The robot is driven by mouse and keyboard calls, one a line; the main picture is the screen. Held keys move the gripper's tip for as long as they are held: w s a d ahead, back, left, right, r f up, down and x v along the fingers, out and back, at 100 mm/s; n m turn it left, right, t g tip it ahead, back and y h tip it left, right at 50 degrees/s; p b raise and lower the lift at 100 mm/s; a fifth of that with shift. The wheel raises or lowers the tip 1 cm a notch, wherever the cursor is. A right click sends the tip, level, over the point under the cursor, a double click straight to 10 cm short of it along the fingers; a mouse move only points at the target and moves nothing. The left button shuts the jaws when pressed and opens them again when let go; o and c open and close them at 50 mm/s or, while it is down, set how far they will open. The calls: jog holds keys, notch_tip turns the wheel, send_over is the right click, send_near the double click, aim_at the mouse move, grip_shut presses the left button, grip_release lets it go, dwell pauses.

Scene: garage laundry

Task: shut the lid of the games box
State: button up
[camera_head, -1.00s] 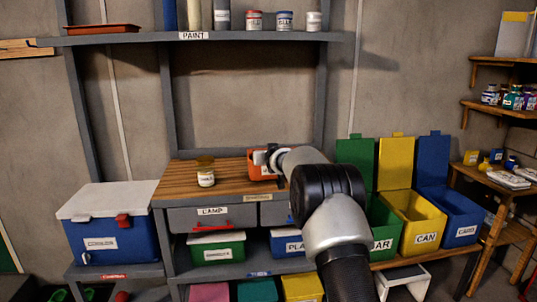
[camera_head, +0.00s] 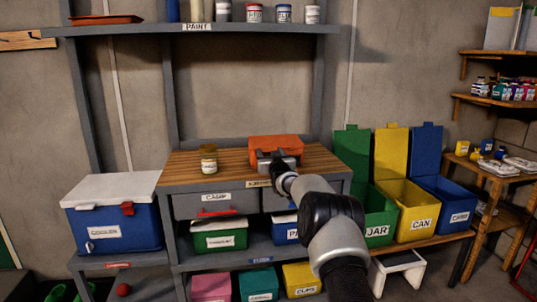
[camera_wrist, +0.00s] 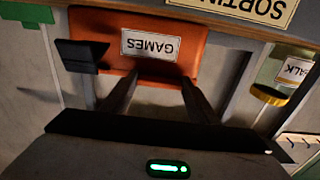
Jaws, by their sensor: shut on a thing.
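The orange games box (camera_head: 276,144) stands on the wooden bench top. My gripper (camera_head: 276,160) is at its near side and covers much of its front. In the wrist view, which is upside down, the orange panel with the GAMES label (camera_wrist: 112,48) faces me. My gripper (camera_wrist: 158,84) has its two fingers apart there, with an orange edge between them. I take this edge to be the lid's, but the fingers hide the exact contact. The lid looks low in the head view; whether it is fully down cannot be told.
A jar (camera_head: 208,158) stands left of the box, apart from it; the bench top (camera_head: 238,172) between them is clear. A cooler (camera_head: 112,215) is further left. Open green, yellow and blue bins (camera_head: 412,198) stand right of the bench. A paint shelf (camera_head: 130,29) hangs above.

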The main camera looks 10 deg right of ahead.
jog(key=shift+f, duration=0.85)
jog(key=o, duration=1.5)
jog(key=shift+w+f, duration=0.1)
jog(key=shift+f, duration=0.05)
jog(key=shift+c, duration=0.2)
jog(key=shift+o, duration=0.2)
jog(key=shift+r, duration=0.4)
jog(key=shift+s+r, duration=0.1)
jog(key=shift+s, duration=0.35)
jog(key=s+p, duration=0.2)
jog(key=s, duration=1.4)
jog(key=shift+s+f, duration=0.2)
jog(key=shift+s, duration=0.05)
